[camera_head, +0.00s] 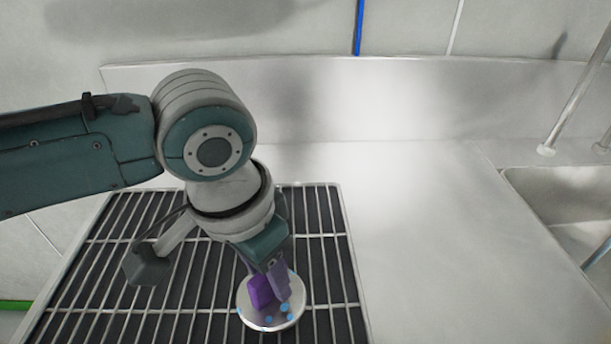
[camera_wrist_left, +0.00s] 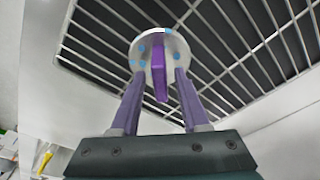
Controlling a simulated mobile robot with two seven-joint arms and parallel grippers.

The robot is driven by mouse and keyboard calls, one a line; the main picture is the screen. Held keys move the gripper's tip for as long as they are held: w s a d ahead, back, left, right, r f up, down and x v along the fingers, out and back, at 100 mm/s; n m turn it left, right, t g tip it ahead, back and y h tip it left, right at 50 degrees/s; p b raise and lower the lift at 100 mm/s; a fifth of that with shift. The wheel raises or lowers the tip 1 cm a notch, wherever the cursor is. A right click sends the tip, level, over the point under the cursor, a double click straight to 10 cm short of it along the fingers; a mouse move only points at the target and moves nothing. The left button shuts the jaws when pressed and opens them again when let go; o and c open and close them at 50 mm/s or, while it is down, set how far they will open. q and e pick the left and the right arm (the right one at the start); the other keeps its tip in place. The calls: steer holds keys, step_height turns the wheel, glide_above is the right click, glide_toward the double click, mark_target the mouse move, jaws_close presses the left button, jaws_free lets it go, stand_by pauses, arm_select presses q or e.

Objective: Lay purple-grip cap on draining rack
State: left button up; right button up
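The purple-grip cap (camera_head: 271,315) is a pale round disc with blue dots and an upright purple grip. In the head view it rests on the draining rack (camera_head: 180,327), near the rack's front right part. The left wrist view also shows the cap (camera_wrist_left: 144,48) against the rack bars (camera_wrist_left: 225,62). My left gripper (camera_head: 272,280) is directly above the cap. In the left wrist view its two purple fingers (camera_wrist_left: 158,84) stand on either side of the grip, with a visible gap on each side. The left gripper partly hides the cap in the head view. My right gripper is not visible.
The steel counter (camera_head: 430,235) right of the rack is clear. A sink basin (camera_head: 565,200) with a metal pipe (camera_head: 577,95) is at the far right. A low steel backsplash (camera_head: 400,100) runs along the back.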

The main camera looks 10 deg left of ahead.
mark_target(254, 281)
arm_select(q)
step_height(254, 281, up, 12)
steer(key=s+p, duration=0.2)
steer(key=s+d+f+t+h, duration=0.1)
steer(key=s+d+f+h, duration=0.15)
steer(key=s, duration=0.25)
steer(key=s+a+n+y, duration=0.1)
steer(key=s+a, duration=0.2)
steer(key=s+a+f+n+y, duration=0.1)
steer(key=s+a, duration=0.2)
steer(key=a, duration=0.1)
steer(key=s+a+n+t+y, duration=0.1)
steer(key=s+a, duration=0.2)
steer(key=shift+s+a+f+n, duration=0.1)
steer(key=shift+a+f+n, duration=0.2)
steer(key=shift+n, duration=0.1)
